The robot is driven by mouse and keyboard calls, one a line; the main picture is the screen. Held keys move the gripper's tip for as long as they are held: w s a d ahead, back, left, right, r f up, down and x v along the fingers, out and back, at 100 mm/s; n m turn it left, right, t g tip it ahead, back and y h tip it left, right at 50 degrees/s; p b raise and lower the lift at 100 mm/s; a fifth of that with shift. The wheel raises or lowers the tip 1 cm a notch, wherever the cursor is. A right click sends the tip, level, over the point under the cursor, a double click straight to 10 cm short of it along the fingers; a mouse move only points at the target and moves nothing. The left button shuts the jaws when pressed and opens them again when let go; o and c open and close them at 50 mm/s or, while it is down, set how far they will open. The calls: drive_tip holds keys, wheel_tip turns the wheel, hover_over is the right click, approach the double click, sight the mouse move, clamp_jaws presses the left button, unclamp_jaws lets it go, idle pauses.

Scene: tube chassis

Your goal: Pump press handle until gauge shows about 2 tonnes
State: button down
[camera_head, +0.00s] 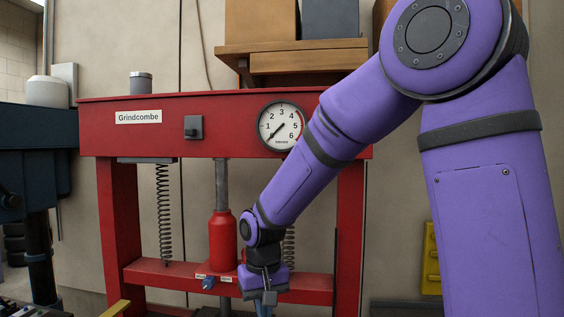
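A red shop press (230,102) labelled Grindcombe stands ahead of me. Its round white gauge (281,126) is on the top beam; the dark needle points to the lower left, below the 1, near the low end of the scale. A red bottle jack (222,240) stands upright on the lower crossbeam under a grey ram. A small blue knob (208,284) sits at its left base, under small labels. My gripper (268,298) points down in front of the crossbeam, right of the jack. Whether its fingers are open or hold a handle cannot be made out. I cannot clearly identify the press handle.
Coil springs (163,215) hang on both sides of the jack. A dark blue machine (38,150) stands at the left. A wooden shelf (300,58) with boxes is above the press. A yellow piece (115,308) shows at the bottom left, and a yellow object (431,258) at the right.

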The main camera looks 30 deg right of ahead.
wheel_tip(320, 180, up, 12)
idle(0.6)
